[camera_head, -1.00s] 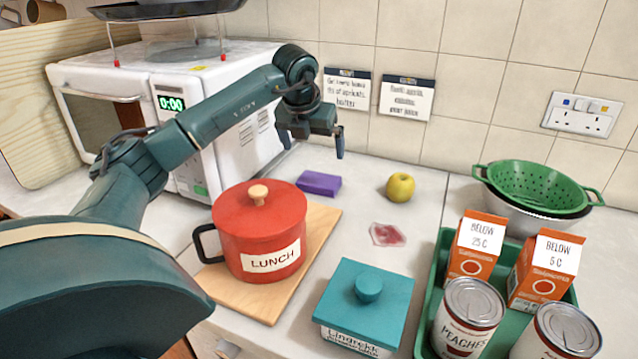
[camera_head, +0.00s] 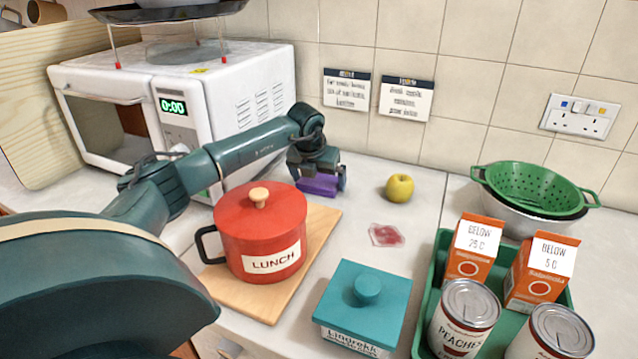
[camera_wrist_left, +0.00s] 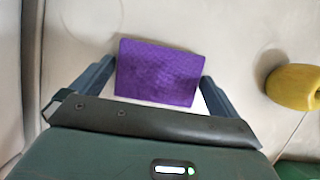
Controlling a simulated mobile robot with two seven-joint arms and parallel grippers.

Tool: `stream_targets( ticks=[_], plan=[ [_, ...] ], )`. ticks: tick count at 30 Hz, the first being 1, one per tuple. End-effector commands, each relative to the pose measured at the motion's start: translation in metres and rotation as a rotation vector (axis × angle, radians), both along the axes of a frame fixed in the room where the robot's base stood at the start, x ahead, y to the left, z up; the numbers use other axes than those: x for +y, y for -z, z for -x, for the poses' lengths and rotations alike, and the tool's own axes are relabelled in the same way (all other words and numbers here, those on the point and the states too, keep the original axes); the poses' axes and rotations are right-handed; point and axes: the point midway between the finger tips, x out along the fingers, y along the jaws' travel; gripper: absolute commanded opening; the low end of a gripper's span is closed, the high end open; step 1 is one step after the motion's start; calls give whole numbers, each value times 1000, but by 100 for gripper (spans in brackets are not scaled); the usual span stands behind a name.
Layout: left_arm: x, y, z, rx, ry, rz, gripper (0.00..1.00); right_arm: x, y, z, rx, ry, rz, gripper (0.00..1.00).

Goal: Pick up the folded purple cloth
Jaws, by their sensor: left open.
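The folded purple cloth (camera_head: 318,187) lies on the worktop behind the red pot, partly hidden by my left gripper in the head view. My left gripper (camera_head: 318,190) is down over it, fingers pointing down. In the left wrist view the cloth (camera_wrist_left: 158,72) lies between the two fingers of my left gripper (camera_wrist_left: 158,85), one on each side. The jaws are open. The left finger is close to the cloth's edge and the right finger is close too; I cannot tell whether either touches. My right gripper is not in view.
A red pot (camera_head: 259,232) marked LUNCH stands on a wooden board (camera_head: 318,240) in front of the cloth. A white microwave (camera_head: 265,95) is at left, a yellow apple (camera_head: 399,187) at right. A red stain (camera_head: 386,235) and a teal lidded box (camera_head: 362,305) are nearer.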

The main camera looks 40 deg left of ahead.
Motion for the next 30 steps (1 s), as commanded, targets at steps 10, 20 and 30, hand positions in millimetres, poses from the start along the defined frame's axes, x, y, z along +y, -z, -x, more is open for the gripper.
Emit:
stream_targets(
  ticks=[10,20,30],
  plan=[
    [0,-1,0,0,0,0,83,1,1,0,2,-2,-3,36],
    [0,-1,0,-1,-1,0,68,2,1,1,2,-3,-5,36],
    [0,-41,-1,-7,-1,1,68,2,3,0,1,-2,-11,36]
  ],
)
